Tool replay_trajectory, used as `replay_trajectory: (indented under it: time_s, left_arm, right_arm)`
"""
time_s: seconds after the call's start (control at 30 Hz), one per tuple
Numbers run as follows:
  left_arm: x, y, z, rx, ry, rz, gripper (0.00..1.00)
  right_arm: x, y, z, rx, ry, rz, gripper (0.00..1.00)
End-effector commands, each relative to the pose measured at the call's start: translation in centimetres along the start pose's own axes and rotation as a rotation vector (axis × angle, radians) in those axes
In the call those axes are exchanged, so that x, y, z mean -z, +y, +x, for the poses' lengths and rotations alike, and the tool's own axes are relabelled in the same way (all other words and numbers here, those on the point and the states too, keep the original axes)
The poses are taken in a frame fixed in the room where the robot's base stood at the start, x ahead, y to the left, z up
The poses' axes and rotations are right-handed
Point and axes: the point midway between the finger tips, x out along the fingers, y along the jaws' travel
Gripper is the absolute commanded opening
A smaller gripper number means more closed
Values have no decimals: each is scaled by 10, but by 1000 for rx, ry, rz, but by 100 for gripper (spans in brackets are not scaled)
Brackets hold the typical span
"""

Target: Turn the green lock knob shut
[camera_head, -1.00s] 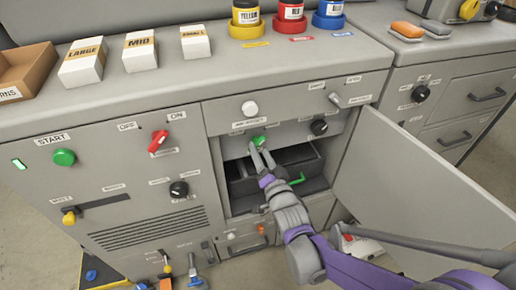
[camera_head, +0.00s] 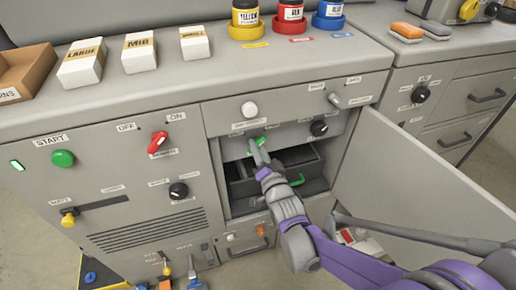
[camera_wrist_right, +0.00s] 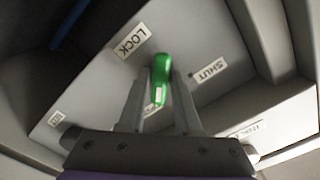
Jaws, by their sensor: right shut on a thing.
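The green lock knob (camera_wrist_right: 161,70) is on a grey panel inside the open compartment, between a LOCK label (camera_wrist_right: 131,40) and a SHUT label (camera_wrist_right: 208,72) in the right wrist view. In the head view the knob (camera_head: 257,141) shows just above my gripper's fingertips. My right gripper (camera_wrist_right: 160,95) is shut on the knob, one finger on each side of it; it also shows in the head view (camera_head: 259,152). The fingers hide part of the knob. My left gripper is not in view.
The open cabinet door (camera_head: 415,185) stands to the right of my right arm. A dark drawer with a green handle (camera_head: 297,181) sits below the knob in the compartment.

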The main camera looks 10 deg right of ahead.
Motion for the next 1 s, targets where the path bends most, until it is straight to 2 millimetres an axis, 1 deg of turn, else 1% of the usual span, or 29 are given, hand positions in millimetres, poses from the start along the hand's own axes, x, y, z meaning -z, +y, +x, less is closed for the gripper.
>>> replay_trajectory:
  time_s: [0.27,0.47,0.67,1.0]
  left_arm:
    - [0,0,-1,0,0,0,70]
    - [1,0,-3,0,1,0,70]
    - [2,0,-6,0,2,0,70]
    - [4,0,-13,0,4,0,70]
  right_arm:
    - [0,0,0,0,0,-21,0]
    - [0,0,0,0,0,-106,0]
    - [1,0,0,0,0,-261,0]
    - [1,1,0,0,1,-584,0]
